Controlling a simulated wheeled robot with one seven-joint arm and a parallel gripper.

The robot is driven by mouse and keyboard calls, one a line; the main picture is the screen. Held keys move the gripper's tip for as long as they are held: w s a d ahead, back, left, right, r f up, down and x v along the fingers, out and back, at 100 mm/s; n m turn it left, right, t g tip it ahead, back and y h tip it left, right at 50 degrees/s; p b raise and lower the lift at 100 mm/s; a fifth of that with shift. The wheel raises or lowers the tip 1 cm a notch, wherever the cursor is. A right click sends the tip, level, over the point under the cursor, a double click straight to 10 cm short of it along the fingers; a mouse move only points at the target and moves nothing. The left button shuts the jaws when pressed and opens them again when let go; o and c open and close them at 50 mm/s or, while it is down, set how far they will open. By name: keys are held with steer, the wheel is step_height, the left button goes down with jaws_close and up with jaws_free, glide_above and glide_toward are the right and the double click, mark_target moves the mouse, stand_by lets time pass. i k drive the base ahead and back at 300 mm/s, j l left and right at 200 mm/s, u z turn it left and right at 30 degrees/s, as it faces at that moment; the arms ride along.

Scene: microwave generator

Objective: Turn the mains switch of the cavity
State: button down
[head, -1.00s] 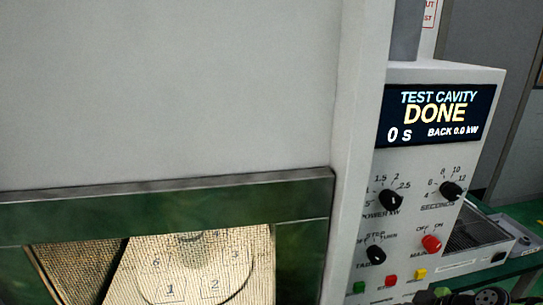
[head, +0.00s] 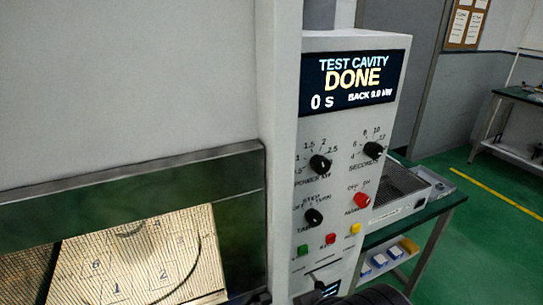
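The mains switch (head: 361,200) is a red rotary knob low on the right side of the cavity's control panel (head: 340,135), under the seconds knob. OFF and ON are printed above it; its exact pointer direction is too small to tell. The display (head: 354,82) above reads TEST CAVITY, DONE, 0 s and back 0.0 kW. Dark parts of my gripper (head: 368,296) show at the bottom edge, below the panel's buttons and apart from the red knob. Its fingertips are not clearly seen, so I cannot tell whether it is open or shut.
Black knobs for power (head: 320,165), seconds (head: 373,150) and table (head: 313,216) surround the mains switch. Green (head: 303,251), red (head: 331,239) and yellow (head: 355,229) buttons sit below. The cavity door (head: 130,195) is at left. A green-topped bench (head: 425,210) stands right.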

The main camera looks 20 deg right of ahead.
mark_target(361, 199)
steer(key=z, duration=1.25)
steer(key=k+l+u, duration=0.1)
steer(key=l+u, duration=0.15)
steer(key=k+l+u, duration=0.15)
steer(key=l+u, duration=0.15)
steer(key=k+l+u, duration=0.25)
steer(key=l, duration=0.15)
steer(key=i, duration=0.1)
